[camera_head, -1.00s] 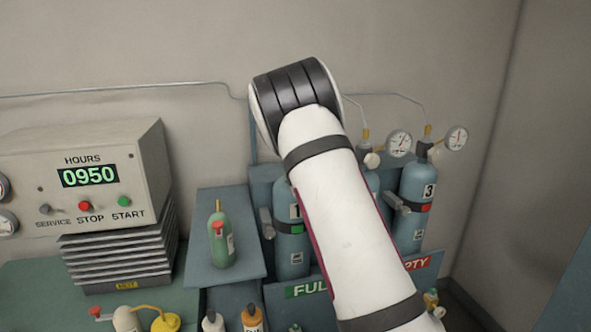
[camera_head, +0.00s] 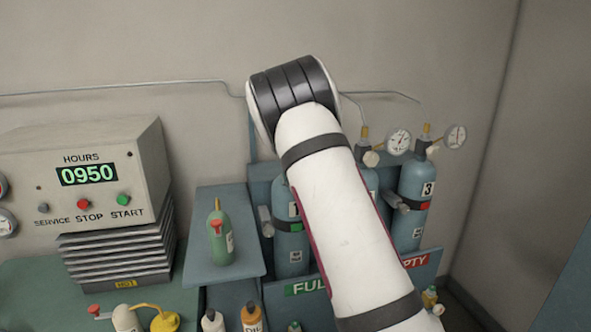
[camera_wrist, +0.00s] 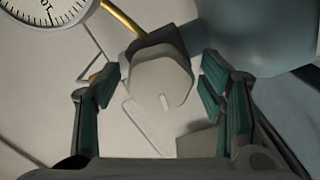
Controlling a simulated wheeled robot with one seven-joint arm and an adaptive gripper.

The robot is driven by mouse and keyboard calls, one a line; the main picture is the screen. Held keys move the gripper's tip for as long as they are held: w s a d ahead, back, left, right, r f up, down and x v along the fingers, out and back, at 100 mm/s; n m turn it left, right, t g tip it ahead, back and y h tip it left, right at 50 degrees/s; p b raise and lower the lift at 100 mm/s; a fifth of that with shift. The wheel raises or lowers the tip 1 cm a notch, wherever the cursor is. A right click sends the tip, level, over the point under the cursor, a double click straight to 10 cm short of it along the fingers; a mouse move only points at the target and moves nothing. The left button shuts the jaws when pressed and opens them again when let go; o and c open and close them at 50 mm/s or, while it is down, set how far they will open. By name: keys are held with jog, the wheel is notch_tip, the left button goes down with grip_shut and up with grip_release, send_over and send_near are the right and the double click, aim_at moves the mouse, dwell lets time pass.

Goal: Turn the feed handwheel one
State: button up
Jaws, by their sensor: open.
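A pale, rounded, many-sided knob with a light mark on its face, which looks like a handwheel (camera_wrist: 160,82), sits between my open fingers in the wrist view. My gripper (camera_wrist: 158,92) has a finger on each side of it, with a visible gap at the right; contact at the left is hard to judge. In the head view my gripper is hidden behind my arm. Cylinder 1 (camera_head: 291,252), blue with a green tag, stands partly behind my arm, and its top is hidden. I cannot tell for certain which cylinder the knob belongs to.
Cylinder 3 (camera_head: 411,215) with a red tag stands at the right. A gauge (camera_wrist: 45,10) and a brass tube (camera_wrist: 122,17) are close to my gripper. The compressor box (camera_head: 85,175) and a green bottle (camera_head: 221,237) are at the left. The wall is close behind.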

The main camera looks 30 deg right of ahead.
jog(key=v, duration=1.2)
dwell(0.4)
jog(key=s+a+r+m+g+y, duration=0.3)
jog(key=s+a+r+m+g, duration=0.35)
jog(key=s+a, duration=0.4)
jog(key=s+a+m+g, duration=0.1)
jog(key=s+a, duration=0.2)
jog(key=s, duration=0.4)
jog(key=s+a+m+g+y, duration=0.1)
jog(key=s+a, duration=0.3)
jog(key=s, duration=0.4)
jog(key=s+a+r+m+g+y, duration=0.1)
jog(key=s+a+g, duration=0.2)
jog(key=s, duration=0.5)
jog(key=shift+a, duration=0.5)
jog(key=shift+r, duration=0.15)
dwell(1.3)
